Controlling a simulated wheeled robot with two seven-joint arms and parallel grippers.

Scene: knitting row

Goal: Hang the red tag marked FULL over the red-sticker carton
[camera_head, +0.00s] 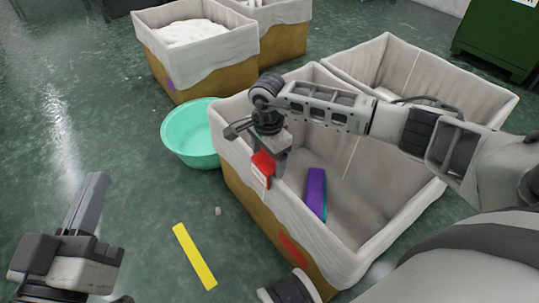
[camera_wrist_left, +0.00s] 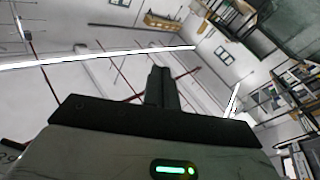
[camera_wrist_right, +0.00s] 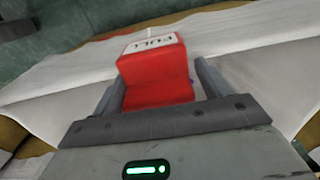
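The red tag (camera_head: 263,165) sits at the left rim of the near carton (camera_head: 252,190), the one with a red sticker (camera_head: 292,248) on its outer side. In the right wrist view the tag (camera_wrist_right: 158,78) is bent, with a white FULL label at its far end. My right gripper (camera_head: 272,160) is at that rim; its fingers (camera_wrist_right: 160,85) stand apart on either side of the tag, with a narrow gap at the right finger. The tag's underside is hidden. My left gripper (camera_head: 92,200) is away over the floor, its fingers (camera_wrist_left: 160,85) together and empty.
A purple and teal object (camera_head: 316,190) lies inside the near carton. Another carton (camera_head: 440,75) adjoins it behind. A green basin (camera_head: 190,135) stands left, and a carton with white contents (camera_head: 190,35) behind that. A yellow strip (camera_head: 194,256) lies on open floor.

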